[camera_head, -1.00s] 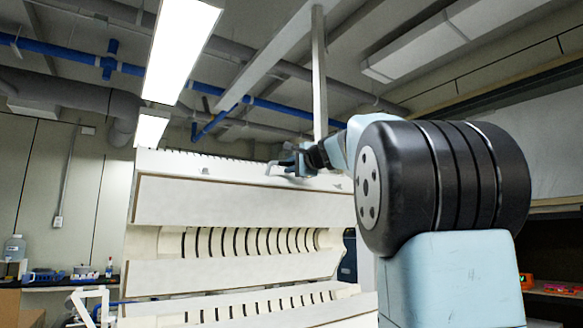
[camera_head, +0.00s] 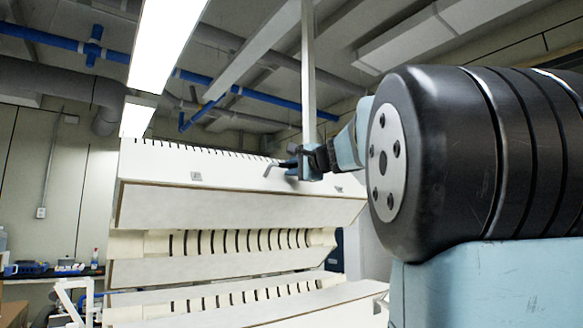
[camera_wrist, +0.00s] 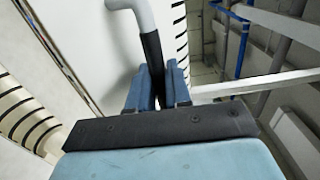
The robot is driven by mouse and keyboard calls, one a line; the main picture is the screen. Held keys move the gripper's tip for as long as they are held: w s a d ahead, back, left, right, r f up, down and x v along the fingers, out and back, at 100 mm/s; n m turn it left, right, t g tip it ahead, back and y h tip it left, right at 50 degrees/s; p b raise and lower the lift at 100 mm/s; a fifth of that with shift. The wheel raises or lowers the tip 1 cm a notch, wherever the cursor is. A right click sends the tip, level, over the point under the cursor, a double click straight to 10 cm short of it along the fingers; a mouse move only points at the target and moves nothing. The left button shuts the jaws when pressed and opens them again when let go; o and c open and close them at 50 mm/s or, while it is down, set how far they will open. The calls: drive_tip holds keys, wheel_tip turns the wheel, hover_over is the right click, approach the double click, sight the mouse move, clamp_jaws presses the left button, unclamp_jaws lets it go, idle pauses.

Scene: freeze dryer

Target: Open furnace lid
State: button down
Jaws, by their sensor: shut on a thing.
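The furnace lid (camera_head: 230,206) is a long pale panel, raised and tilted above the pale furnace body (camera_head: 200,268). A gap with a row of dark curved slots shows between them. My gripper (camera_head: 297,163) is at the lid's upper right side in the head view. In the wrist view, my gripper's blue fingers (camera_wrist: 158,84) are shut on the black grip of a handle (camera_wrist: 152,48). The handle's grey bent rod (camera_wrist: 140,12) runs out beside the pale lid surface. My arm covers the right of the head view.
A bench (camera_head: 60,276) with small items stands at the far left. A grey vertical post (camera_head: 308,80) rises behind my gripper. Blue pipes (camera_head: 95,45) and lamps (camera_head: 165,40) hang from the ceiling. The space above the lid looks clear.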

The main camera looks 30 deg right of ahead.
drive_tip(key=c, duration=1.3)
unclamp_jaws()
drive_tip(key=shift+w+f, duration=0.1)
drive_tip(key=shift+w, duration=0.1)
drive_tip(key=shift+o, duration=0.2)
drive_tip(key=shift+s, duration=0.1)
drive_tip(key=s+d, duration=0.2)
drive_tip(key=s, duration=1.1)
drive_tip(key=shift+s, duration=0.3)
drive_tip(key=shift+f, duration=0.1)
